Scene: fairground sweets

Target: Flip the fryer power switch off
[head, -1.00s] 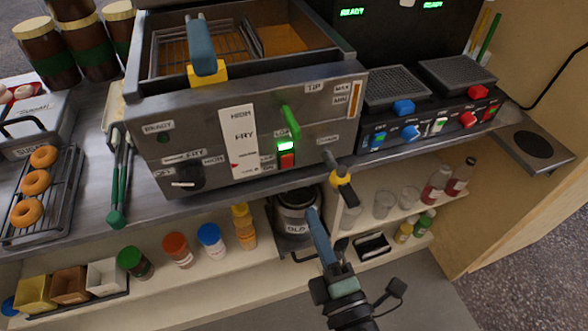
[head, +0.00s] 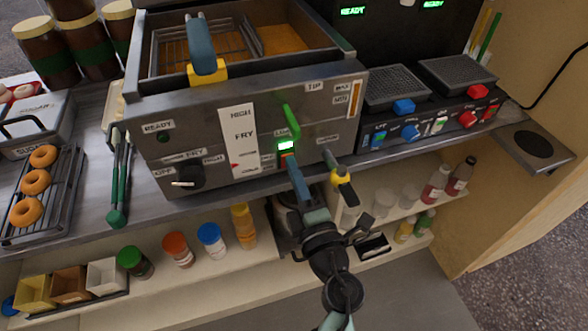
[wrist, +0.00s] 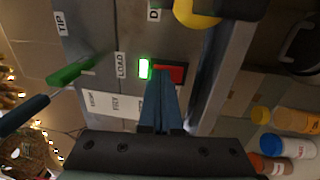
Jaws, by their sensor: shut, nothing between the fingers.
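The fryer (head: 215,150) stands on the counter, with a rocker switch on its front panel. The switch's upper part is lit green (head: 287,146) and its lower part is red. In the wrist view the lit green part (wrist: 144,68) and the red part (wrist: 177,74) lie side by side in a dark frame. My gripper (head: 291,160) is shut and empty, with its blue fingertips at the red lower part, partly covering it. The fingertips also show in the wrist view (wrist: 163,76); I cannot tell whether they touch the switch.
A green lever (head: 290,120) sits just above the switch. A yellow-collared drain handle (head: 341,179) sticks out close to the right of my gripper. A dark dial (head: 187,177) is at the panel's left. Bottles and jars stand on the shelf below.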

